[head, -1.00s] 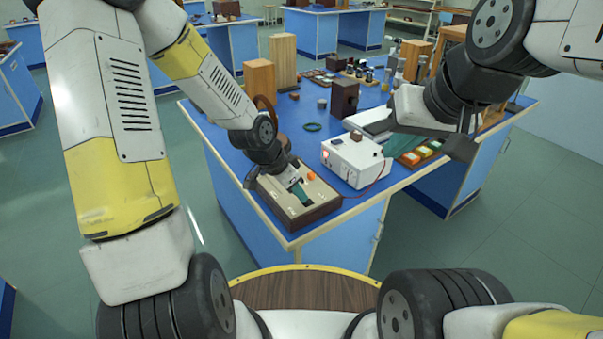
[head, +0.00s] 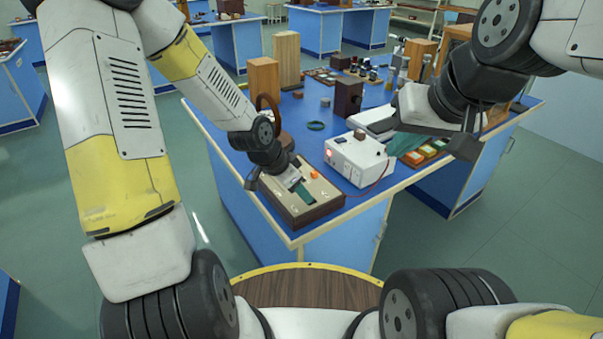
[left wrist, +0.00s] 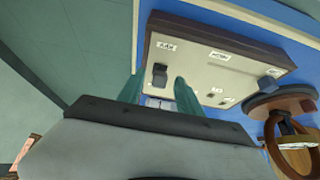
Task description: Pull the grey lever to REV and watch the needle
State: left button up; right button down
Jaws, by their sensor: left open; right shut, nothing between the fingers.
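The control box (head: 322,210) has a cream top and dark brown sides, and sits at the near corner of the blue bench. It also shows in the left wrist view (left wrist: 230,76). My left gripper (head: 298,190) is over its top, open, with teal fingers (left wrist: 160,88). A dark grey lever knob (left wrist: 159,74) stands on the panel just beyond the gap between the fingertips; I cannot tell whether they touch it. Panel labels are too small to read surely. I cannot make out a needle. My right gripper (head: 470,142) is shut and empty, above the bench's right side.
A white instrument box (head: 356,160) with a lit red lamp and a red wire stands right of the control box. An orange knob (head: 314,174) is near the control box's far edge.

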pick_arm(q)
jog(key=v, duration=0.7)
jog(key=shift+a+r, duration=0.2)
jog(key=shift+r, duration=0.15)
jog(key=shift+s, duration=0.1)
jog(key=s+a+r+n+t+y, duration=0.1)
jog(key=s+a+r+n, duration=0.3)
jog(key=s+r, duration=0.3)
jog(key=s+a+r+n+t+y, duration=0.1)
jog(key=s+a+r+n, duration=0.3)
jog(key=r, duration=0.8)
jog(key=s+n, duration=0.2)
jog(key=s, duration=0.2)
jog(key=shift+t, duration=0.4)
